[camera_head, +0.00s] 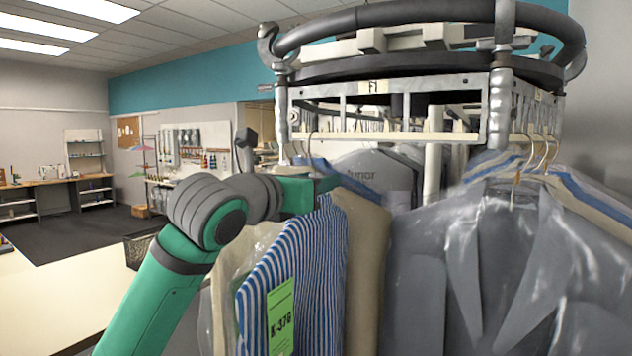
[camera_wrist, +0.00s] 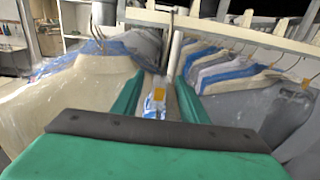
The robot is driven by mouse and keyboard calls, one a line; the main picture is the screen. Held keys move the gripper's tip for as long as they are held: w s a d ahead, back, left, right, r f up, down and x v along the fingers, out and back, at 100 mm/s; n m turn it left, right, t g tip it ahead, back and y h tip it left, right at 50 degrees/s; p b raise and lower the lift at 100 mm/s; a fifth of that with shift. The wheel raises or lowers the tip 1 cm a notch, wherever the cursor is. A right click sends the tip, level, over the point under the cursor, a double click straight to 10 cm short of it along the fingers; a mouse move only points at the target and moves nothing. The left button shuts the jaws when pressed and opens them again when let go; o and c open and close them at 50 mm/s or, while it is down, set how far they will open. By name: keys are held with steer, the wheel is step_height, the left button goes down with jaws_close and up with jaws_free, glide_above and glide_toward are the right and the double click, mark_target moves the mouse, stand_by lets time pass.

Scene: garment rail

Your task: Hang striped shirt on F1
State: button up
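The blue-and-white striped shirt (camera_head: 312,270) with a green K-376 tag (camera_head: 281,318) hangs upright below the left part of the rail section marked F1 (camera_head: 378,87). My gripper (camera_head: 318,188) is at the shirt's collar height and hides its top. A thin hook (camera_head: 312,135) rises to the rail bar above my gripper; I cannot tell which garment it belongs to. In the wrist view, the two green fingers (camera_wrist: 160,82) stand apart. A small white and blue piece with an orange-yellow patch (camera_wrist: 157,97) shows in the gap, with no finger visibly pressing on it.
Grey bagged jackets (camera_head: 510,260) hang close on the right. A beige garment (camera_head: 365,260) hangs just right of the striped shirt. In the wrist view, a bagged cream garment (camera_wrist: 85,85) is close on the left. Open floor (camera_head: 80,235) lies at far left.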

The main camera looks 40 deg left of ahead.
steer(key=shift+w, duration=0.1)
steer(key=v, duration=0.9)
steer(key=shift+s+d, duration=0.1)
steer(key=shift+s, duration=0.3)
steer(key=shift+s+d, duration=0.1)
steer(key=shift+s, duration=0.55)
steer(key=shift+o, duration=1)
steer(key=shift+w, duration=0.1)
